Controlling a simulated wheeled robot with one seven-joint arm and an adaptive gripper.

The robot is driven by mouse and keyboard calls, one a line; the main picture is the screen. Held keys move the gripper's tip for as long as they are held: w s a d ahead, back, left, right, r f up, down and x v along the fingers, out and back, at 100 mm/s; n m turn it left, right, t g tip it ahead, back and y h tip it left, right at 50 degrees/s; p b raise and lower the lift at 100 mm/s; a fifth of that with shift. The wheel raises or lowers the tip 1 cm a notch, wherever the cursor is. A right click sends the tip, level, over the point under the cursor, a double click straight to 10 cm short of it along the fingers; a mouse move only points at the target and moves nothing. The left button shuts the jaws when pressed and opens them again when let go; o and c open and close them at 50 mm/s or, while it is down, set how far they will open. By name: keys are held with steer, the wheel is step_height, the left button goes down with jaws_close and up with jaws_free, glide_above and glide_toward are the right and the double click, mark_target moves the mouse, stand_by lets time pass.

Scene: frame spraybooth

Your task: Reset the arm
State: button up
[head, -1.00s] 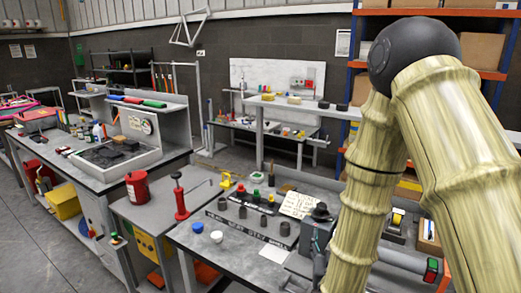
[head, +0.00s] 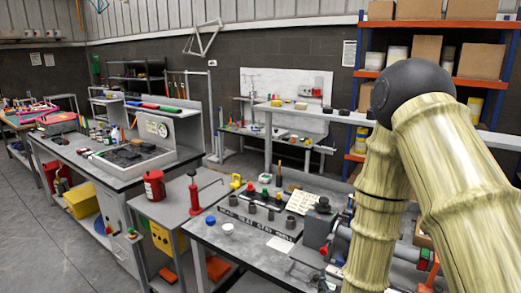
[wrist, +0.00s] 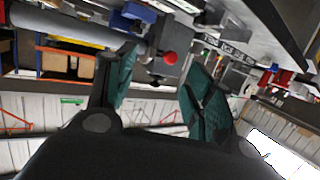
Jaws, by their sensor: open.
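My gripper (wrist: 158,92) shows in the wrist view, its two teal-padded fingers spread apart with nothing between them. The wrist view is turned over, with the wall and roof low in the picture. In the head view my bamboo-patterned arm with its dark round joint fills the right side. My gripper cannot be made out clearly in the head view. The grey workbench (head: 226,244) lies to the left of and partly behind my arm. It carries a blue cap (head: 210,220), a white cup (head: 227,229) and several dark cylinders.
A red arbor-like tool (head: 194,194) and a red can (head: 154,185) stand on the bench further left. Orange-and-blue shelving (head: 485,76) with boxes stands behind my arm. A grey floor (head: 50,240) is open at the lower left.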

steer(key=s+f+g+y, duration=0.1)
steer(key=s+f+g, duration=0.45)
steer(key=f, duration=0.75)
steer(key=s+f+g, duration=0.3)
steer(key=s+f, duration=0.3)
steer(key=s, duration=0.3)
steer(key=s+d+f+n+g+y, duration=0.1)
steer(key=s+f+g, duration=0.2)
steer(key=s+f, duration=0.3)
steer(key=s+f+g, duration=0.3)
steer(key=s+f, duration=0.3)
steer(key=s, duration=0.8)
steer(key=shift+d+f+y, duration=0.25)
steer(key=shift+d+y, duration=0.05)
steer(key=shift+d, duration=0.05)
steer(key=shift+g, duration=0.25)
